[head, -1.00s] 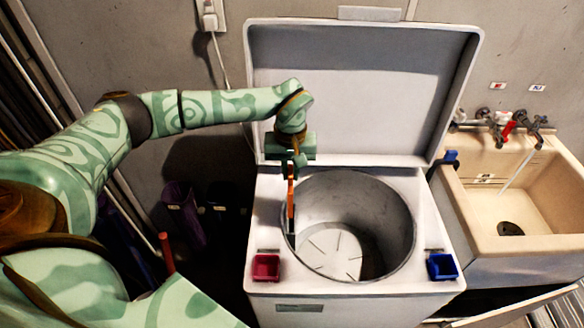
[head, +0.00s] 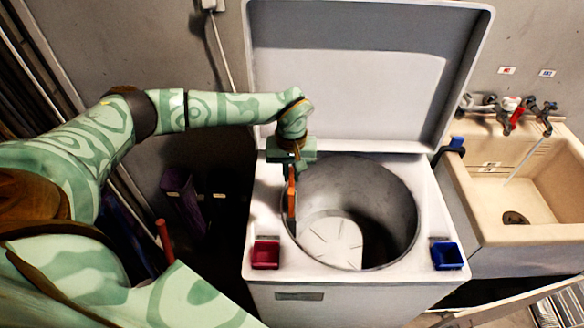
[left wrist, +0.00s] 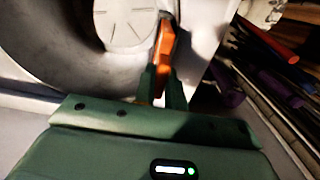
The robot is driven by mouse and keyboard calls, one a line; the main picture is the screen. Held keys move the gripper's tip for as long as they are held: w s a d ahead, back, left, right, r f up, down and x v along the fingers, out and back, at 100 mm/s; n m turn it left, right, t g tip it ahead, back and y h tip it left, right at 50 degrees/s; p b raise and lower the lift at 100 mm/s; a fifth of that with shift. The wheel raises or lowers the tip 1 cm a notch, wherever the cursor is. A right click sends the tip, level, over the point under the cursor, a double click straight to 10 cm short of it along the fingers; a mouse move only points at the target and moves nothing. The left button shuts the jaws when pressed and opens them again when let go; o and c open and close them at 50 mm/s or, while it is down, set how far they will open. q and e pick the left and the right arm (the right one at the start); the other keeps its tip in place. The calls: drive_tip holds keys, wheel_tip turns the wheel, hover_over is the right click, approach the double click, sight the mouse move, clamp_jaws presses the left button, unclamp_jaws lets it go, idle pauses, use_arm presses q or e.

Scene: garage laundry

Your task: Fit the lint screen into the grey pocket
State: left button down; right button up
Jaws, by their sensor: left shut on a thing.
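The lint screen is an orange-handled piece (head: 291,199) with a dark lower part, held upright by my left gripper (head: 290,175). It stands at the left rim of the washer's round drum opening. I cannot tell whether it touches the rim. In the left wrist view the orange piece (left wrist: 165,45) sits between the dark green fingers of the left gripper (left wrist: 163,80), which are shut on it. I cannot make out a grey pocket; it may be hidden behind the screen or the rim. My right gripper is in neither view.
The white washer (head: 275,215) has its lid (head: 360,75) raised behind the drum (head: 385,205). A red tray (head: 265,254) and a blue tray (head: 446,255) sit on its front corners. A beige sink (head: 480,215) stands at right. Dark clutter fills the left gap.

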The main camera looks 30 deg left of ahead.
use_arm(q)
drive_tip(key=shift+f+b, duration=0.9)
drive_tip(key=shift+f, duration=1.05)
drive_tip(key=shift+f+b, duration=1.45)
drive_tip(key=shift+f, duration=1.3)
drive_tip(key=c, duration=1.4)
unclamp_jaws()
wheel_tip(320, 180, up, 16)
drive_tip(key=p, duration=0.3)
drive_tip(key=shift+r, duration=0.15)
